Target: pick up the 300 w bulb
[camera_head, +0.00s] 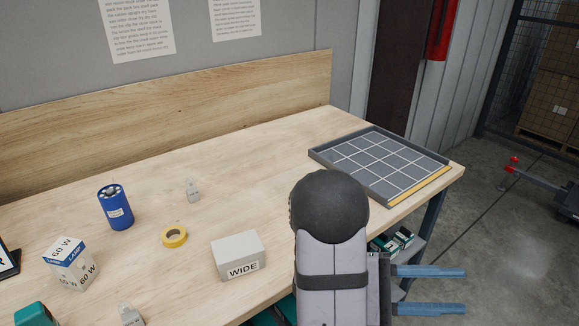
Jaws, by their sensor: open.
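I see no bulb or box marked 300 W. A white and blue lamp box (70,264) marked 60 W stands on the wooden table at the left. My gripper (465,289) is at the lower right, its two blue fingers apart and pointing right, with nothing between them. It is beyond the table's right edge, far from the lamp box. My arm hides part of the table's front edge.
On the table (300,155) are a blue cylinder (116,208), yellow tape roll (174,238), box marked WIDE (238,256), small grey pieces (193,190), a teal item (33,315) and a gridded empty tray (380,163). The middle back is clear. A wooden board backs it.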

